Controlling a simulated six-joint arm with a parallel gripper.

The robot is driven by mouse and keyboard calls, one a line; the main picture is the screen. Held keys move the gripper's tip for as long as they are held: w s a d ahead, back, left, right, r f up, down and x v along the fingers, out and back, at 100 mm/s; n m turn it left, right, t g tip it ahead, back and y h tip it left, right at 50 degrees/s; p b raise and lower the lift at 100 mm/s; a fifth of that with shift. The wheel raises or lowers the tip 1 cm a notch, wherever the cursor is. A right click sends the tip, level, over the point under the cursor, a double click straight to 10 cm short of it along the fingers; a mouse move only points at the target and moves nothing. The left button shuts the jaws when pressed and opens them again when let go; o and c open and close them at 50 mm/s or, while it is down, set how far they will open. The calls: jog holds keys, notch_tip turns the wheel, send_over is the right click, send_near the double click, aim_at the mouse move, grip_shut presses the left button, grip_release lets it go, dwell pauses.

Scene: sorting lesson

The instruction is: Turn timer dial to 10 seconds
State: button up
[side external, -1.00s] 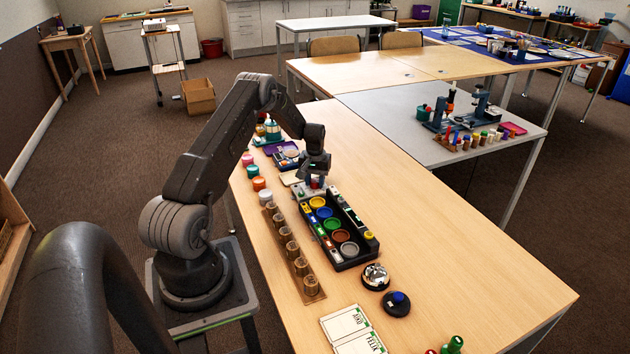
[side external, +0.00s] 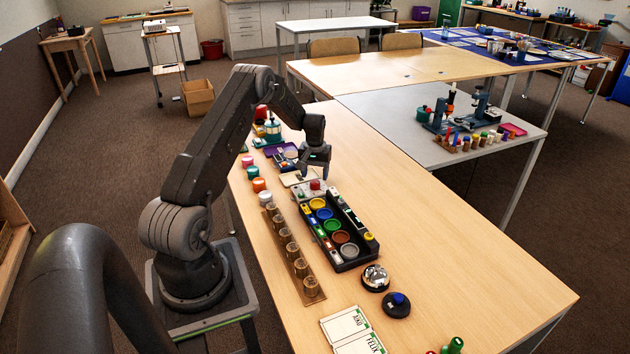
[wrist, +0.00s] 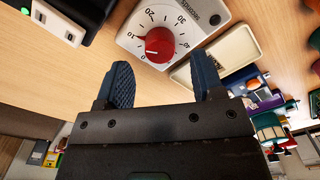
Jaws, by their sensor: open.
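The timer is a white box (wrist: 125,40) with a dial marked from 0 to 40 and the word SECONDS. Its red knob (wrist: 160,44) stands in the middle of the dial; which number it points at I cannot tell for sure. In the side view the timer (side external: 303,193) lies at the far end of the black tray, with the red knob (side external: 315,185) showing. My gripper (side external: 316,172) is just above and beyond the knob, apart from it. In the wrist view my gripper (wrist: 164,78) has its two blue fingers spread wide, with nothing between them.
The black tray (side external: 361,262) with coloured round compartments is on the near side of the timer. A wooden rack (side external: 311,292) of cylinders runs beside it. A cream tray (wrist: 232,55) lies beside the timer. The table's right half (side external: 440,240) is clear.

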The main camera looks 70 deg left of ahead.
aim_at(316, 183)
notch_tip(316, 183, up, 10)
jog(key=shift+r, duration=0.15)
dwell(0.3)
jog(key=s+d+r+m+t+y, duration=0.1)
jog(key=d+r+m, duration=0.2)
jog(key=d+r, duration=0.75)
jog(key=s+d+r+m+t, duration=0.1)
jog(key=d+r+m+t, duration=0.1)
jog(key=d+r, duration=0.9)
jog(key=s+d+f+m+t+h, duration=0.1)
jog(key=s+d+m, duration=0.4)
jog(key=s+d, duration=1.2)
jog(key=d+t, duration=0.1)
jog(key=d, duration=0.2)
jog(key=shift+s+d+f+m+t, duration=0.2)
jog(key=shift+s+m+t, duration=0.1)
jog(key=shift+s, duration=0.1)
jog(key=shift+c, duration=0.4)
